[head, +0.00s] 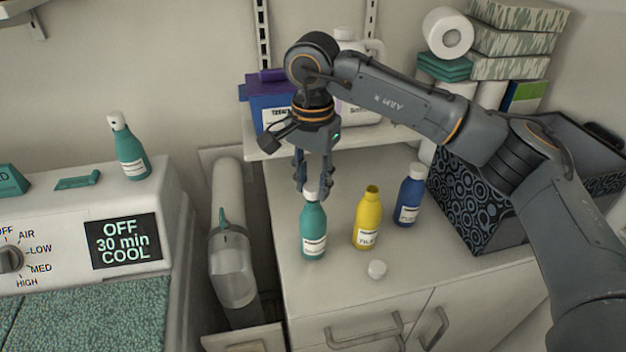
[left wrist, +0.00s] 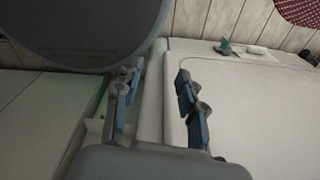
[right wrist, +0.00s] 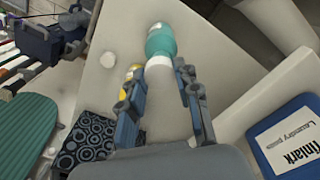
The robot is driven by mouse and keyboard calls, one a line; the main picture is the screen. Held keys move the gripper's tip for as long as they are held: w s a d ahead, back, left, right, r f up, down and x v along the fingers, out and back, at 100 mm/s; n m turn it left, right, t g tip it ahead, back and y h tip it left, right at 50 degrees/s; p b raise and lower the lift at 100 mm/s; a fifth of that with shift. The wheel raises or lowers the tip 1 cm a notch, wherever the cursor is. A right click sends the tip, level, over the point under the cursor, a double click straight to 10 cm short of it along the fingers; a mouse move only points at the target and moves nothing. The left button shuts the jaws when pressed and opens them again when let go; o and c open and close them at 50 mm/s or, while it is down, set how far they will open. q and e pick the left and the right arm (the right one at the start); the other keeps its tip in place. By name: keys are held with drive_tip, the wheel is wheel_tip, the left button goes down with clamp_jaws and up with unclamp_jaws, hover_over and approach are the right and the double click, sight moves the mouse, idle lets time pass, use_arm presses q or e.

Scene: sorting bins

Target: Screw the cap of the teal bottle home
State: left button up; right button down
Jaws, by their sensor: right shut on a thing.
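A teal bottle (head: 314,232) with a white label stands upright on the cabinet top. Its white cap (right wrist: 158,62) is at its neck; in the head view the fingers partly cover it. My right gripper (head: 312,186) comes down from above and is shut on this cap. In the right wrist view its two fingers (right wrist: 158,76) are on either side of the cap, with the teal bottle (right wrist: 161,42) beyond. The cap's thread is hidden. My left gripper (left wrist: 156,75) is open and empty in the left wrist view, and is out of the head view.
An uncapped yellow bottle (head: 367,222) and a capped blue bottle (head: 409,198) stand to the right. A loose white cap (head: 377,269) lies near the front edge. A patterned bin (head: 480,205) stands at the right. Another teal bottle (head: 129,150) stands on the machine at left.

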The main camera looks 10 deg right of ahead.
idle(0.4)
drive_tip(key=shift+w, duration=0.1)
idle(0.3)
drive_tip(key=shift+f+b, duration=0.2)
drive_tip(key=shift+b, duration=0.15)
drive_tip(key=shift+f+b, duration=0.5)
drive_tip(key=shift+f, duration=0.05)
drive_tip(key=shift+b, duration=0.35)
idle(0.7)
drive_tip(key=shift+f+b, duration=0.85)
drive_tip(key=shift+f, duration=0.05)
idle(0.9)
